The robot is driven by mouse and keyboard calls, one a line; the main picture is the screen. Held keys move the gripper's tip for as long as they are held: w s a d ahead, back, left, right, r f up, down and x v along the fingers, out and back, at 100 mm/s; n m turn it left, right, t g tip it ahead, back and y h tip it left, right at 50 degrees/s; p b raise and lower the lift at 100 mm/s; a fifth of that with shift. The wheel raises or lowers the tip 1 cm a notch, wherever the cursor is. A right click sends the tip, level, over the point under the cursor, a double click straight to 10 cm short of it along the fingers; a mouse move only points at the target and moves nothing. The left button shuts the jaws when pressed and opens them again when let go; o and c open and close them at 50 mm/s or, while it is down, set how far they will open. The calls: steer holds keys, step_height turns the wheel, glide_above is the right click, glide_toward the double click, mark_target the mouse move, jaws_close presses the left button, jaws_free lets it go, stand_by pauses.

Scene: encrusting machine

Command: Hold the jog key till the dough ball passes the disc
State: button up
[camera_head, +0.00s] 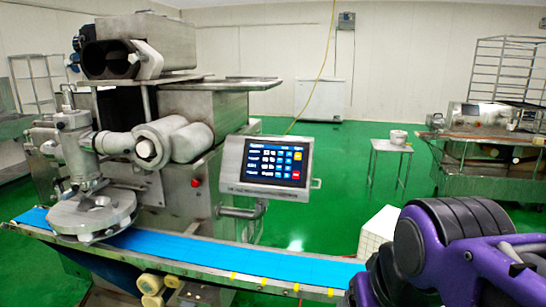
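The encrusting machine (120,140) stands at the left, a steel body with a nozzle column above a round metal disc (93,214) at the left of the blue belt (200,250). No dough ball is distinguishable in this view. The control panel (266,163) faces me at the picture's middle; its lit screen (274,163) shows rows of blue keys, with a yellow key and a red key at the right side. Which key is the jog key is too small to read. My purple and black arm fills the lower right; my gripper's fingers are not visible.
A red button (195,182) sits on the machine's body left of the panel. A white box (377,234) stands behind the belt's right end. A small table (391,148), a second machine (478,115) and a wire rack (508,65) stand farther back. Green floor is clear between.

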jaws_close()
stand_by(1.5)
